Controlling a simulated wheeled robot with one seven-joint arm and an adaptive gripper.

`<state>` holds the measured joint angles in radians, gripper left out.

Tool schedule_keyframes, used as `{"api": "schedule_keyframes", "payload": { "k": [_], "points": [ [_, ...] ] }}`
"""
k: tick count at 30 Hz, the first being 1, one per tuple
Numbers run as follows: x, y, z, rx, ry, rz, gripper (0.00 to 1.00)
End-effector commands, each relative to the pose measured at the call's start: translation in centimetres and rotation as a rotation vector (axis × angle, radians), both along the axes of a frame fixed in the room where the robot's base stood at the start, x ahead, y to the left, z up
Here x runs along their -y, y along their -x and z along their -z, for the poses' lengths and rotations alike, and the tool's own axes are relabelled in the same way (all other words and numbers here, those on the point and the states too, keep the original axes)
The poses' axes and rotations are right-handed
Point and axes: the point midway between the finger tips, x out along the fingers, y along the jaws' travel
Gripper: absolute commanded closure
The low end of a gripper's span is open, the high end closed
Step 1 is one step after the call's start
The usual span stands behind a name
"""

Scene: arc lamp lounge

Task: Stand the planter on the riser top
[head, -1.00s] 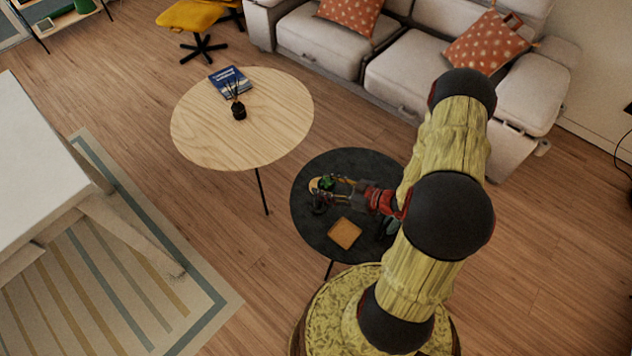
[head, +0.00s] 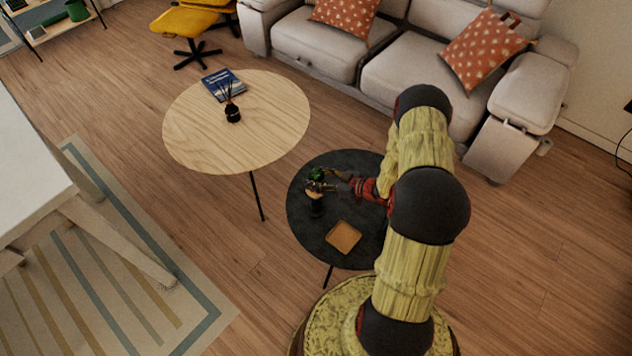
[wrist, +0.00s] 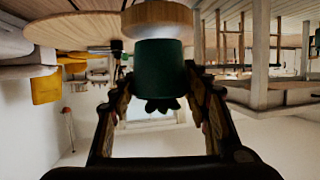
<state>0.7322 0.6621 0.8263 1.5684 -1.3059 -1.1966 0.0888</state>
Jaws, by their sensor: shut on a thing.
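The planter (head: 317,174) is a small dark green pot with green leaves. In the wrist view, which is upside down, the planter (wrist: 160,66) sits between my fingers with its leaves at the bottom of the picture. My gripper (head: 324,184) is shut on it, above the black round table. The riser (head: 314,193) has a pale round wooden top, right beside and below the planter. In the wrist view the riser top (wrist: 157,18) lies directly at the pot's base. I cannot tell whether they touch. My fingers partly hide the riser in the head view.
The black table (head: 310,237) also bears a square orange-brown tray (head: 343,237) near its front. A larger pale wooden table (head: 195,130) behind left holds a blue book (head: 223,84) and a dark reed diffuser (head: 232,113). A grey sofa (head: 400,75) stands behind.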

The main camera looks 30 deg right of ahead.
Motion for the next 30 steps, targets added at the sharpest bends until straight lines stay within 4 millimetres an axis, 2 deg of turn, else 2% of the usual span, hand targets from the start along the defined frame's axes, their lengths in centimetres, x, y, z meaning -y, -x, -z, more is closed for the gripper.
{"api": "schedule_keyframes", "payload": {
  "k": [2,13,14,23,30],
  "points": [
    [0.06,-0.07,0.97,0.003,0.001,0.000,0.86],
    [0.05,-0.06,1.13,0.003,0.001,0.000,0.86],
    [0.04,-0.03,1.18,0.002,0.001,-0.001,0.52],
    [0.04,-0.02,1.11,0.002,0.001,-0.001,0.35],
    [0.04,-0.02,1.11,0.002,0.001,-0.001,0.35]
  ]
}}
